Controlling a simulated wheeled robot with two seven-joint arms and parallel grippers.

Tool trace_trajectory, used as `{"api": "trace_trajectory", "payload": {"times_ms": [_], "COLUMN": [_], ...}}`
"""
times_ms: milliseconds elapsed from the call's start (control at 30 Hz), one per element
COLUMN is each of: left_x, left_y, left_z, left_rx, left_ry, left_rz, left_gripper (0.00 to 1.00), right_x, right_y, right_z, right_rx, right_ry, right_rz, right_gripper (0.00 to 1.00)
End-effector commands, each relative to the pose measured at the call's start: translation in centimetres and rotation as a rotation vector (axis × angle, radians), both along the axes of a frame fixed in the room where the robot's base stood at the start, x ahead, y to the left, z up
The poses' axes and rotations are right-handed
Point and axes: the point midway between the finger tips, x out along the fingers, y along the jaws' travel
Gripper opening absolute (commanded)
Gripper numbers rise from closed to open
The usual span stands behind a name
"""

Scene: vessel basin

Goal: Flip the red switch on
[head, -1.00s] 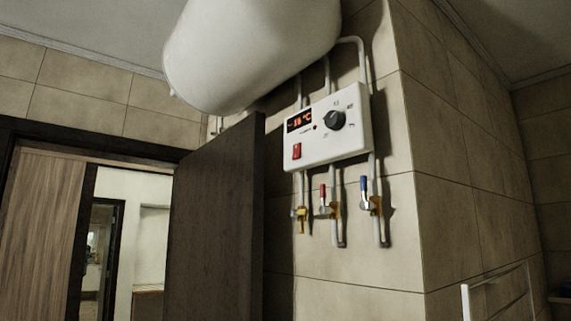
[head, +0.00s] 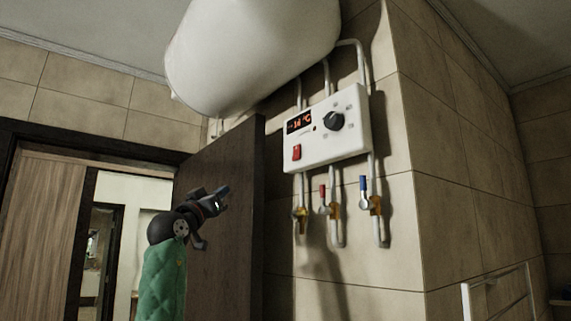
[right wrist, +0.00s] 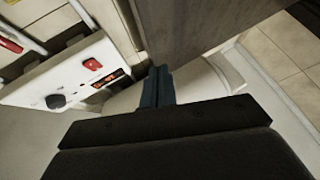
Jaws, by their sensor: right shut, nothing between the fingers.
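The red switch (head: 296,152) sits at the lower left of the white control box (head: 345,145) on the tiled wall. Its on or off position is too small to tell. In the right wrist view the red switch (right wrist: 92,64) shows at the upper left, on the white box (right wrist: 35,100). My right gripper (head: 224,192) is in front of the dark door, left of and below the switch, and apart from it. Its fingers (right wrist: 157,82) are together and empty. My left gripper is not in view.
A dark open door (head: 225,260) stands left of the box. A white water tank (head: 250,55) hangs above. Pipes with a red-handled valve (head: 323,198) and a blue-handled valve (head: 364,190) run below the box. The space in front of the box is free.

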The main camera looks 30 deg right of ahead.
Motion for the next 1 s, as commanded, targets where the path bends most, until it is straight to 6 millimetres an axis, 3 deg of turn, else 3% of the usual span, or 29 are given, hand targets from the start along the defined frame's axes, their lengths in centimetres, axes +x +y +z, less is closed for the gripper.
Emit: {"api": "trace_trajectory", "payload": {"times_ms": [100,200,400,600,1000], "left_x": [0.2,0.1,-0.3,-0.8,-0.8], "left_y": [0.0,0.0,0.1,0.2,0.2], "left_z": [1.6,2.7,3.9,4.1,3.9], "left_rx": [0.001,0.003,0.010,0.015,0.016], "left_ry": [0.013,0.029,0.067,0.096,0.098], "left_rz": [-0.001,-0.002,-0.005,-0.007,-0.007], "left_gripper": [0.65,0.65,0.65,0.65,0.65], "right_x": [-3.7,-6.1,-9.1,-10.1,-10.1], "right_y": [-1.2,-1.9,-2.5,-2.6,-2.7], "right_z": [1.6,2.3,2.9,3.0,3.2], "right_rx": [-0.008,-0.015,-0.030,-0.034,-0.035], "right_ry": [-0.040,-0.061,-0.091,-0.109,-0.110], "right_rz": [-0.124,-0.220,-0.350,-0.389,-0.390], "right_gripper": [0.00,0.00,0.00,0.00,0.00]}}
